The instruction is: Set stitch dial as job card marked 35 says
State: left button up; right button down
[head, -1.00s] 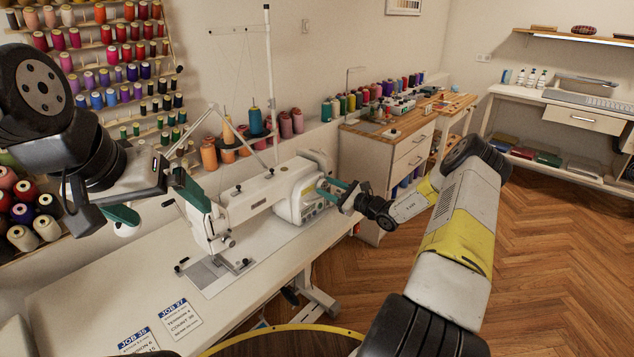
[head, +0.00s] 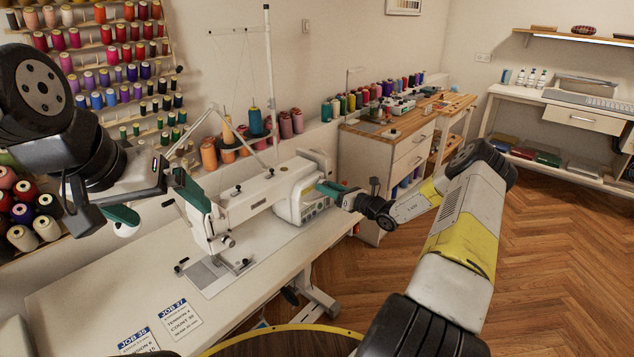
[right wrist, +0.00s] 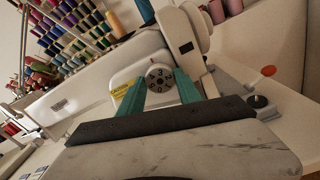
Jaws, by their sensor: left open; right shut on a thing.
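The white sewing machine (head: 250,203) stands on the white table. Its numbered stitch dial (right wrist: 158,77) shows in the right wrist view, between the green fingers of my right gripper (right wrist: 158,84). My right gripper also shows in the head view (head: 328,188), against the right end of the machine, shut on the dial. The job card marked 35 (head: 137,341) lies at the front of the table, its lower part cut off by the picture edge. The job card marked 27 (head: 180,318) lies beside it. My left gripper (head: 150,207) is open and empty, left of the machine head.
Thread cones (head: 250,130) stand behind the machine. A rack of spools (head: 110,70) covers the left wall. A wooden-topped cabinet (head: 385,145) stands behind my right gripper. An orange-tipped lever (right wrist: 268,72) is right of the dial. The floor at right is clear.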

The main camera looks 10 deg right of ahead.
jog(key=shift+f, duration=0.1)
dwell(0.4)
jog(key=c, duration=0.8)
grip_release()
jog(key=shift+c, duration=0.2)
jog(key=v, duration=0.7)
jog(key=shift+s+d, duration=0.25)
jog(key=shift+s, duration=0.1)
